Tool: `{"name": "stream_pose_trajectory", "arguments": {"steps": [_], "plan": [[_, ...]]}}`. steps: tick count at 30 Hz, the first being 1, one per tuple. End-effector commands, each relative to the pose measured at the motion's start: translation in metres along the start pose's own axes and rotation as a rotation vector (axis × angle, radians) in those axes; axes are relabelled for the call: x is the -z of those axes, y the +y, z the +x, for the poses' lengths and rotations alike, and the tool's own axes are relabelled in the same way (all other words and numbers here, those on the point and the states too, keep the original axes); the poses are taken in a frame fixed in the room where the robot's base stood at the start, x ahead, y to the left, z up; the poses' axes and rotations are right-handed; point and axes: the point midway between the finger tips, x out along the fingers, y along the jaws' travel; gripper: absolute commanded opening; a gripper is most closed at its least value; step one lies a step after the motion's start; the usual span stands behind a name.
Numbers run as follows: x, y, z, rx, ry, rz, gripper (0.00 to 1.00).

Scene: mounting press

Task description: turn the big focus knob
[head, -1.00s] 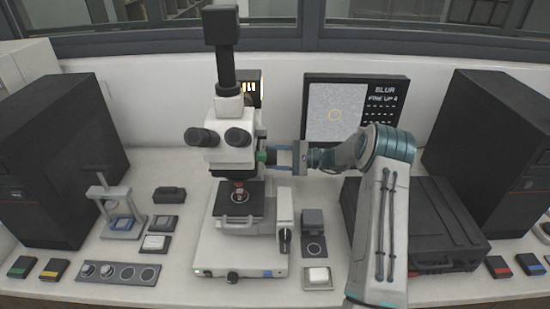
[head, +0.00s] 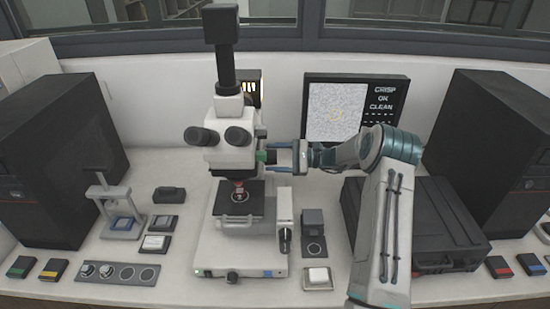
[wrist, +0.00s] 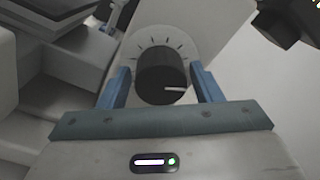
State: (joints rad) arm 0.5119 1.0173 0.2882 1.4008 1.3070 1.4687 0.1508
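The big black knob (wrist: 163,72), with a white pointer line and tick marks around it, sits between my two blue fingers in the wrist view. My gripper (wrist: 161,85) straddles it, with a thin gap seeming to show on each side. In the head view, my gripper (head: 285,157) is at the right side of the white microscope (head: 232,150), near a small green part (head: 262,156). The fingers hide most of the knob there. The monitor (head: 335,112) reads "CRISP OK CLEAN".
A smaller black knob (head: 284,235) sits low on the microscope's right side. A black case (head: 440,225) lies under my arm. A small grey block (head: 312,217) and a white-topped pad (head: 318,277) stand right of the microscope base.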

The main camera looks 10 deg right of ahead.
Motion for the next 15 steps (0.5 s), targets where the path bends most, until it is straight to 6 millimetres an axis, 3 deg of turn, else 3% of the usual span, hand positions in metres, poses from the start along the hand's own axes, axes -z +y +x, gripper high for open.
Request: {"name": "stream_pose_trajectory", "arguments": {"steps": [10, 15], "plan": [[0.001, 0.000, -0.002, 0.000, 0.001, -0.001, 0.68], [0.003, 0.001, -0.022, 0.002, 0.002, -0.002, 0.68]]}}
